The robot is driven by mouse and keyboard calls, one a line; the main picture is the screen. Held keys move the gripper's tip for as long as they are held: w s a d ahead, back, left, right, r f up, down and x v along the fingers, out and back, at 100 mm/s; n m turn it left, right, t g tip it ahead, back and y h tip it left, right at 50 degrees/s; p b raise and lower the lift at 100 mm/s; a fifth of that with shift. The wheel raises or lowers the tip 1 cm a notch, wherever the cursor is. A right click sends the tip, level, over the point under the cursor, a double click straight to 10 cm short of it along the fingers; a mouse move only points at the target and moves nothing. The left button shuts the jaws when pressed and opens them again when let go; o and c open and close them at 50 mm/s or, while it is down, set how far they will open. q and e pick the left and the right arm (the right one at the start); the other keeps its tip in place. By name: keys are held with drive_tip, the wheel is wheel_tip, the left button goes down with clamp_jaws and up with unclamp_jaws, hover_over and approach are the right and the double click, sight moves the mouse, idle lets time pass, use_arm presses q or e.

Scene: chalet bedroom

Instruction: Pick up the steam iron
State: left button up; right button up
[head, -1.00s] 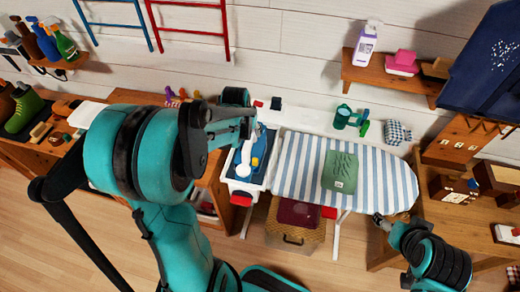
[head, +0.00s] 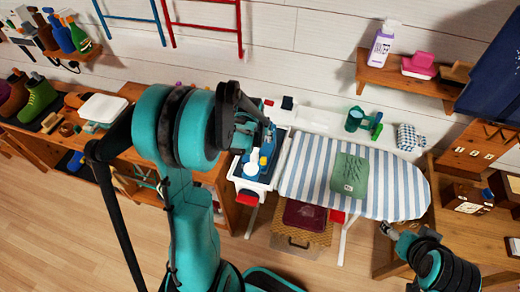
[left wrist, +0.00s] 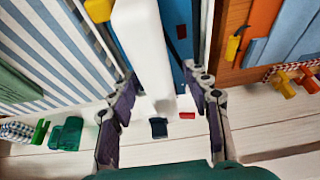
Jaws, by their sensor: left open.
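The steam iron (head: 252,166), white and blue with a yellow part, sits in a white-rimmed tray (head: 239,182) at the left end of the ironing board, partly hidden by my arm. My left gripper (head: 254,128) is over the iron's far side. In the left wrist view its open fingers (left wrist: 162,88) stand on both sides of a long white part, apparently the iron (left wrist: 146,50). I cannot tell whether the fingers touch it. My right gripper (head: 387,230) is low at the board's right end, away from the iron; its jaws are too small to read.
The striped ironing board (head: 398,190) carries a folded green cloth (head: 349,175). A green cup-like item (head: 354,119) and a checked cloth bundle (head: 408,137) lie behind it. A wooden bench (head: 225,170) adjoins the tray at left. A basket (head: 300,241) stands underneath.

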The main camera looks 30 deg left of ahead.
use_arm(q)
drive_tip(key=shift+f, duration=0.25)
idle(0.3)
clamp_jaws()
